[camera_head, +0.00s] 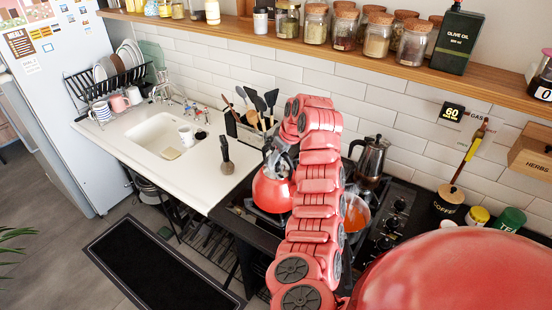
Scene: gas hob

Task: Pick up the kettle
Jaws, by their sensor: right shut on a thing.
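The red kettle (270,193) is at the left end of the black gas hob, with its right side hidden behind my red right arm. My right gripper (279,158) is at the top of the kettle and shut on its handle, which is mostly covered by the gripper. The kettle looks upright. I cannot tell whether its base touches the hob or is slightly above it. My left gripper is not in view.
A moka pot (370,160) and an orange pan (355,213) are on the hob right of my arm. A utensil holder (232,124) stands behind the kettle. The white counter with a sink (160,132) lies left. A jar shelf (330,55) runs above.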

